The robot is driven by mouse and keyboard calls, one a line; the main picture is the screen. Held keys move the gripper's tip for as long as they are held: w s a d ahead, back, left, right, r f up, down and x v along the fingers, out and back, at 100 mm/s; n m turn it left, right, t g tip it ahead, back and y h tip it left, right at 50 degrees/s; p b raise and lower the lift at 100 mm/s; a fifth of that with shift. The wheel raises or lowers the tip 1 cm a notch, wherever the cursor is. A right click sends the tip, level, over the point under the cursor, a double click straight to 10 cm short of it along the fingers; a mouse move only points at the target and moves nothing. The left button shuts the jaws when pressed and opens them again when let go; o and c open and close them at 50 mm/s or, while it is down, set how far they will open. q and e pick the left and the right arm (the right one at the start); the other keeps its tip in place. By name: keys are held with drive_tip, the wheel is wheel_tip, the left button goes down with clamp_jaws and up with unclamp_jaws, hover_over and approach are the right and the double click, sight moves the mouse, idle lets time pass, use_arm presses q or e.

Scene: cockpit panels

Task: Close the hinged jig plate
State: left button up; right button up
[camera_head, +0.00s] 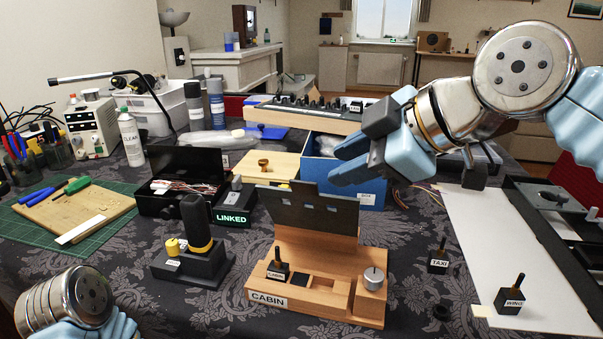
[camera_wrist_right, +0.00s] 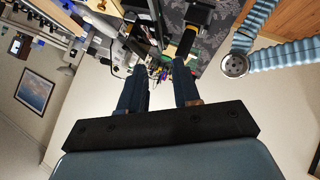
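The wooden jig (camera_head: 327,290) labelled CABIN stands on the table at front centre in the head view. Its dark hinged plate (camera_head: 312,211) stands raised at the jig's back edge, with notches along its top. A small switch block labelled CABIN (camera_head: 277,271) sits in the jig, left of a square dark recess. A silver knob (camera_head: 373,278) is at the jig's right end. My right gripper (camera_head: 338,164) is above and right of the plate, apart from it. Its fingers are spread and empty, also in the right wrist view (camera_wrist_right: 158,74). My left gripper is out of view.
A TAXI switch (camera_head: 438,258) and a WING switch (camera_head: 511,296) stand right of the jig. A dark stand with a yellow-ringed handle (camera_head: 195,245) is on its left. Behind are a LINKED box (camera_head: 233,210) and a blue bin (camera_head: 345,190).

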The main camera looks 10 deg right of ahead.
sight(304, 182)
drive_tip(key=x, duration=1)
drive_tip(key=shift+w, duration=0.1)
clamp_jaws()
idle(1.0)
